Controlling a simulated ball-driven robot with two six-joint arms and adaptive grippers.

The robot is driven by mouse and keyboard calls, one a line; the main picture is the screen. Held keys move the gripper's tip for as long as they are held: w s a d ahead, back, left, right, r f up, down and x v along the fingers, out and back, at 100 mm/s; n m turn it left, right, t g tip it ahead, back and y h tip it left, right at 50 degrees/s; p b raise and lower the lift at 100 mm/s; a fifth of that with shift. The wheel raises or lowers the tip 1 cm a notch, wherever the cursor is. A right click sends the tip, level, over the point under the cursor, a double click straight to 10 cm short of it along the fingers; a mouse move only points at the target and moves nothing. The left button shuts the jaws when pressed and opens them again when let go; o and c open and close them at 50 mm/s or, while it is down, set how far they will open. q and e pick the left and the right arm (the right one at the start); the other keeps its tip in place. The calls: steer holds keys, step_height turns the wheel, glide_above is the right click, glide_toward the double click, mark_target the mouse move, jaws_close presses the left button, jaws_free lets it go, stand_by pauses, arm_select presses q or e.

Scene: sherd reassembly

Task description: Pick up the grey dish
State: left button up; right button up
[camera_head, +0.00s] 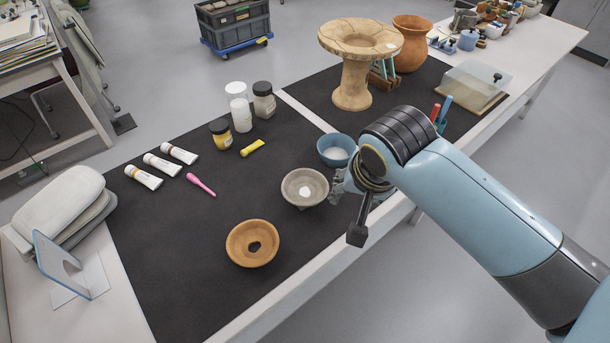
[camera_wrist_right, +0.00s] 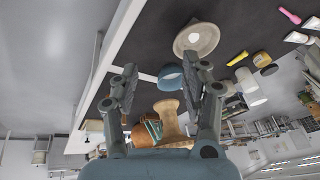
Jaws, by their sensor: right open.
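The grey dish (camera_head: 293,186) is a shallow round bowl with a pale patch in its middle. It sits upright on the black mat (camera_head: 180,240), left of my right gripper (camera_head: 350,205). In the right wrist view the dish (camera_wrist_right: 207,40) lies beyond the fingertips, a little right of the gap between them. My right gripper (camera_wrist_right: 160,72) is open, its two fingers wide apart with nothing between the pads held. In the head view my wrist hides part of the gripper. My left gripper is not in view.
A blue bowl (camera_head: 335,142) stands close behind the dish, near my right gripper. A tan dish with a dark hole (camera_head: 237,250) lies in front left. Tubes, jars and a pink tool (camera_head: 201,185) lie left. A tall tan stand (camera_head: 352,84) is behind.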

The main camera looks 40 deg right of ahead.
steer(key=w+a+f+m, duration=0.1)
steer(key=w+f+m, duration=0.8)
steer(key=w+m, duration=0.3)
steer(key=m+b, duration=0.1)
steer(key=m, duration=0.1)
glide_above(307, 202)
steer(key=s, duration=0.2)
steer(key=shift+h, duration=0.3)
steer(key=f, duration=0.3)
steer(key=a+f, duration=0.1)
steer(key=f, duration=0.1)
steer(key=shift+f, duration=0.3)
steer(key=x, duration=0.1)
steer(key=b+x, duration=0.1)
steer(key=x, duration=0.2)
steer(key=shift+s+a+f+b, duration=0.15)
steer(key=shift+a+f+b, duration=0.15)
steer(key=shift+b, duration=0.05)
steer(key=shift+w+d+f, duration=0.1)
steer(key=shift+w+f, duration=0.1)
steer(key=shift+f, duration=0.25)
steer(key=shift+c, duration=0.2)
jaws_close()
steer(key=shift+s, duration=0.1)
